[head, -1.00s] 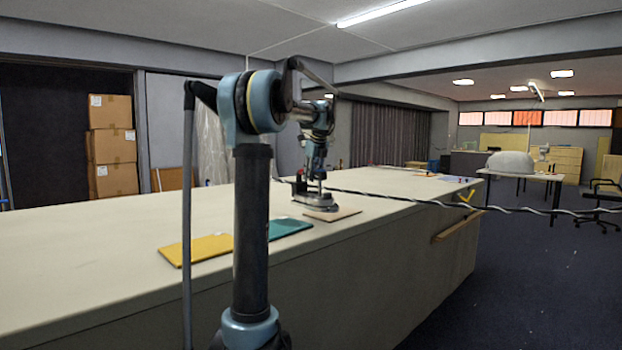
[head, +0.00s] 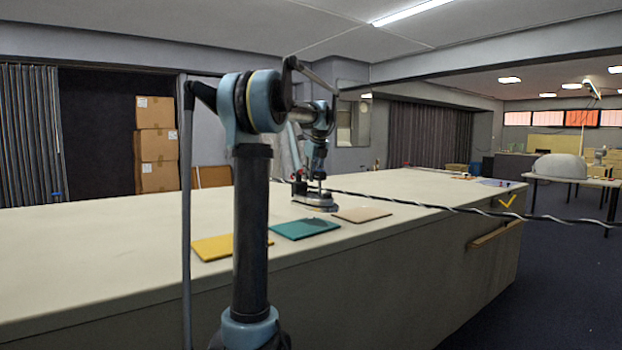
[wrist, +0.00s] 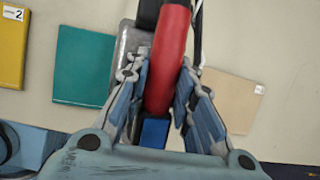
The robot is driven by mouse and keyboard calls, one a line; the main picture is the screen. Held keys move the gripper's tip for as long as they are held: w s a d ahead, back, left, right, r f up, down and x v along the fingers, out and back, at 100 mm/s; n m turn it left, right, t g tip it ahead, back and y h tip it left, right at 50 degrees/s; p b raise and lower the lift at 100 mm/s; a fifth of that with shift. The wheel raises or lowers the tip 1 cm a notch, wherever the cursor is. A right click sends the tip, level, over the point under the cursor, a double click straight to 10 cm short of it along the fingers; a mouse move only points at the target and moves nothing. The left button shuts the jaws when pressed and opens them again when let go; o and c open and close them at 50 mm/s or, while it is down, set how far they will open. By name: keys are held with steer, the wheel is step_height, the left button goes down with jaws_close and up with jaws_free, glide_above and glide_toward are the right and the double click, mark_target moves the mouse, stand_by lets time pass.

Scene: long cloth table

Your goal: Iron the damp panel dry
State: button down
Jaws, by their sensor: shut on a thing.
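My gripper (wrist: 160,76) is shut on the red handle of the iron (wrist: 165,60). In the head view the iron (head: 315,203) is low at the table top, behind the gap between the teal panel (head: 305,230) and the beige panel (head: 362,215). I cannot tell whether it touches the cloth. The yellow panel (head: 215,247) lies farther left. In the wrist view the teal panel (wrist: 82,68) is left of the iron, the beige panel (wrist: 228,100) right, and the yellow panel (wrist: 12,50), by a tag reading 2, at the far left. No panel clearly shows as damp.
The long cloth table (head: 110,240) is mostly bare at left. A twisted black-and-white cord (head: 440,208) runs from the iron rightward, past the table's front edge. Small items (head: 490,182) lie at the table's far right end. Cardboard boxes (head: 156,145) stand behind.

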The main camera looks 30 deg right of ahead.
mark_target(311, 194)
steer(key=shift+f, duration=2.75)
steer(key=shift+s+f, duration=0.1)
steer(key=shift+f, duration=0.55)
stand_by(0.8)
stand_by(0.7)
steer(key=shift+r, duration=3.65)
steer(key=shift+r, duration=2.9)
steer(key=shift+w+f, duration=0.1)
steer(key=shift+w, duration=0.1)
